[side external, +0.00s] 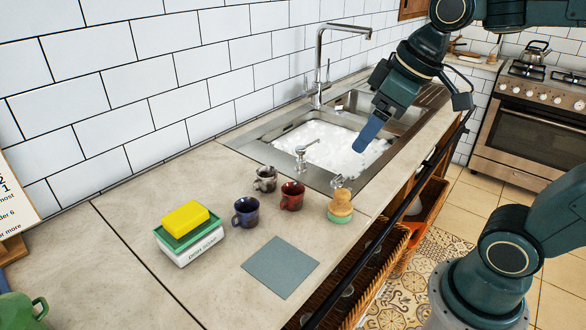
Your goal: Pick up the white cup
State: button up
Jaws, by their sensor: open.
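Three mugs stand on the counter in front of the sink: a grey metallic-looking mug (265,178), a dark red mug (291,196) and a dark blue mug (246,212). I see no clearly white cup among them. My gripper (364,142) hangs over the sink's right part, up and to the right of the mugs and well apart from them. Its blue fingers point down and overlap in this view. Nothing shows between them.
The sink (270,137) holds white foam, with a tall tap (318,68) behind. A soap pump (303,155) stands at its front edge. A brush (340,207), a yellow sponge (186,218) on a green-and-white holder, and a grey-blue mat (280,268) lie nearby. The left counter is mostly clear.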

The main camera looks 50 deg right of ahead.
jog(key=w+d+f+n+g+y, duration=0.1)
jog(key=w+n, duration=0.2)
jog(key=w, duration=0.5)
jog(key=w+d+f+n+y, duration=0.1)
jog(key=w+d+n, duration=0.1)
jog(key=w, duration=0.7)
jog(key=w+d+f+n+g+y, duration=0.1)
jog(key=w+d+f+n, duration=0.4)
jog(key=w+f, duration=0.6)
jog(key=shift+w+d+f+g+y, duration=0.3)
jog(key=shift+w+d+f+g, duration=0.1)
jog(key=shift+d+f, duration=0.25)
jog(key=shift+a, duration=0.1)
send_near(261, 188)
jog(key=shift+w+d+f, duration=0.2)
jog(key=shift+w+f, duration=0.45)
jog(key=shift+w, duration=0.05)
jog(key=shift+f, duration=0.2)
jog(key=shift+a+f, duration=0.1)
jog(key=shift+x, duration=2.45)
